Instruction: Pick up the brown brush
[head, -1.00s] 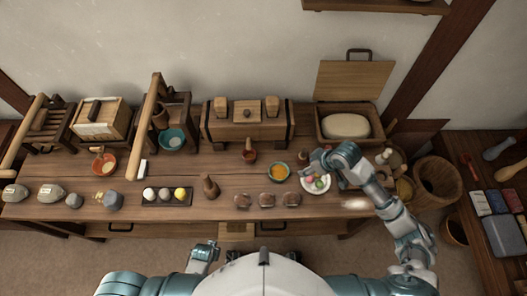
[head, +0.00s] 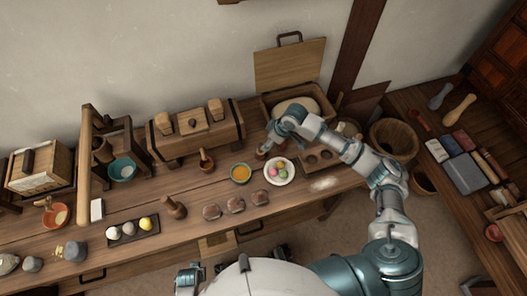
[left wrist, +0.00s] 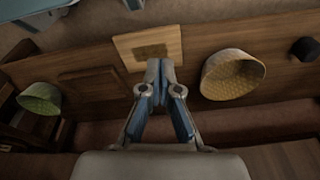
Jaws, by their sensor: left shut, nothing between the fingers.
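I cannot tell for sure which thing is the brown brush. A small brown upright piece with a knob (head: 174,207) stands near the table's front edge in the head view. My left gripper (left wrist: 160,85) is shut and empty in the left wrist view. In the head view a part of my left arm shows low at the front edge, below the table.
The long wooden table (head: 285,206) holds an orange bowl (head: 240,173), several brown lumps (head: 236,205) and a tray of balls (head: 133,231). A box with a raised lid (head: 289,66) stands behind. A side table (head: 409,97) at right holds tools and books.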

